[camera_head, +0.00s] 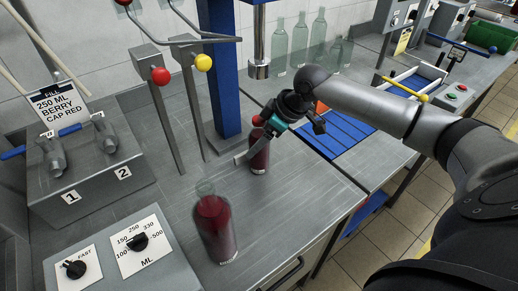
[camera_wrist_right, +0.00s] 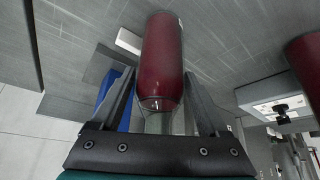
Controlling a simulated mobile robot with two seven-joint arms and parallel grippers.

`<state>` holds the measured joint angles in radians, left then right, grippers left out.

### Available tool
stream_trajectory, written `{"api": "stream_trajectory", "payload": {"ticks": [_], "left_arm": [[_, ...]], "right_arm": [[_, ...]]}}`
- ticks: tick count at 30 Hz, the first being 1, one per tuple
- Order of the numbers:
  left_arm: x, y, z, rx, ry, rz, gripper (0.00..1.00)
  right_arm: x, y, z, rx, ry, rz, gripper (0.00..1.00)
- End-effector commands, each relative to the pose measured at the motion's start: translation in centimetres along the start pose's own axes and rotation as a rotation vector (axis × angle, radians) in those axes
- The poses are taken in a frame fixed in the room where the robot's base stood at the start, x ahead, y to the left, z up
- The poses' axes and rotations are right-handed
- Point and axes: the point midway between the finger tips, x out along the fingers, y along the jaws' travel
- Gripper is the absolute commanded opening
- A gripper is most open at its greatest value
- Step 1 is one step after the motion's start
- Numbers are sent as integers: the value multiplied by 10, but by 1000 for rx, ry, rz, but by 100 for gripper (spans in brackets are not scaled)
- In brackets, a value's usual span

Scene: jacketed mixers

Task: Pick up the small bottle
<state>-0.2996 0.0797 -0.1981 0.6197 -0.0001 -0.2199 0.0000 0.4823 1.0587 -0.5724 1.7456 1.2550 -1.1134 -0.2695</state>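The small bottle (camera_head: 260,157), dark red, stands upright on the grey metal bench near the blue column. It also shows in the right wrist view (camera_wrist_right: 162,55), between the two fingers. My right gripper (camera_head: 256,146) is at the bottle, with one pale finger showing on its left side; the hand hides part of the bottle's upper end. In the right wrist view the right gripper (camera_wrist_right: 159,82) is open, its fingers on either side of the bottle, with no firm grip visible. My left gripper is not in view.
A larger red-filled bottle (camera_head: 213,228) stands nearer on the bench. A blue column (camera_head: 222,75) and levers with red and yellow knobs (camera_head: 203,62) rise behind. Clear bottles (camera_head: 299,40) stand at the back. A dial panel (camera_head: 138,246) and numbered block (camera_head: 90,165) are left.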

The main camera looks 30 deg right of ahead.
Motion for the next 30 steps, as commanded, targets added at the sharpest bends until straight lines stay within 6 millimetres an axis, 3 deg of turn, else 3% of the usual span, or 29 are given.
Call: {"api": "stream_trajectory", "payload": {"ticks": [2, 20, 30], "left_arm": [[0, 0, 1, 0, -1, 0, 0], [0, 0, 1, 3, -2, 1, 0], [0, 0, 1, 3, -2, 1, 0]], "right_arm": [[0, 0, 0, 0, 0, 0, 67], [0, 0, 0, 0, -1, -1, 0], [-1, 0, -1, 0, 3, 1, 0]]}}
